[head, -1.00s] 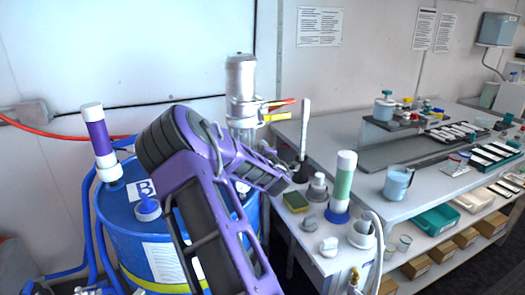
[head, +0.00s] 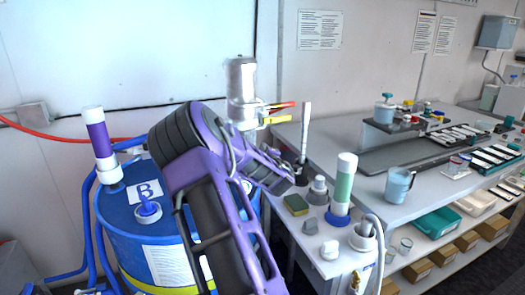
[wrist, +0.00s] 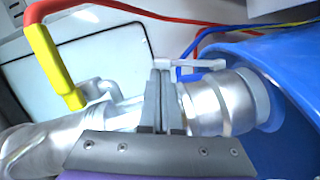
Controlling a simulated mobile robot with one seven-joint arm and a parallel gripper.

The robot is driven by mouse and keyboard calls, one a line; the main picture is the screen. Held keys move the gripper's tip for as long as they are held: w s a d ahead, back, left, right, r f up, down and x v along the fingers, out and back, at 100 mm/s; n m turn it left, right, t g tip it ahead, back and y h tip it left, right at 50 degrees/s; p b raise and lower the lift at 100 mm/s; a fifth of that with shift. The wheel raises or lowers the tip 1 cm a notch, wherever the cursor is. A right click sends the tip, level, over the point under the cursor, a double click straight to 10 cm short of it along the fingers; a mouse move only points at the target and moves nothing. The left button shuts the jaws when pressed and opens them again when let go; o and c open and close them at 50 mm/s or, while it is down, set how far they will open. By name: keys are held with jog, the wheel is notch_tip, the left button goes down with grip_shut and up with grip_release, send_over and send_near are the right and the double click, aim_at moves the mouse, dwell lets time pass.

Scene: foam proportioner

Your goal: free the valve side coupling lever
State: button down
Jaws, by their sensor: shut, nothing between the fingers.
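In the wrist view my gripper (wrist: 162,100) is shut and empty, its two dark fingers together across the middle of a silver coupling. The coupling's right part (wrist: 215,103) is a ribbed metal collar beside the blue drum (wrist: 290,75). A pale lever (wrist: 200,66) with a blue piece lies just right of the fingertips. To the left is a metal body (wrist: 40,145) with a yellow and red handle (wrist: 55,68) and a pale loop (wrist: 98,88). Whether the fingers touch the coupling I cannot tell. In the head view my arm hides the coupling.
The blue drum marked B (head: 140,220) stands left of my arm. A metal cylinder (head: 241,90) with red and yellow handles rises behind it. Red and blue hoses run nearby.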

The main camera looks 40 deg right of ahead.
jog(key=shift+d, duration=0.15)
jog(key=s+d+f+m+y+b, duration=0.1)
jog(key=d+f+m+y, duration=0.1)
jog(key=d+m, duration=0.3)
jog(key=f+m, duration=0.1)
jog(key=m, duration=0.2)
jog(key=shift+s+d+f+g, duration=0.25)
jog(key=shift+f+g, duration=0.05)
dwell(0.4)
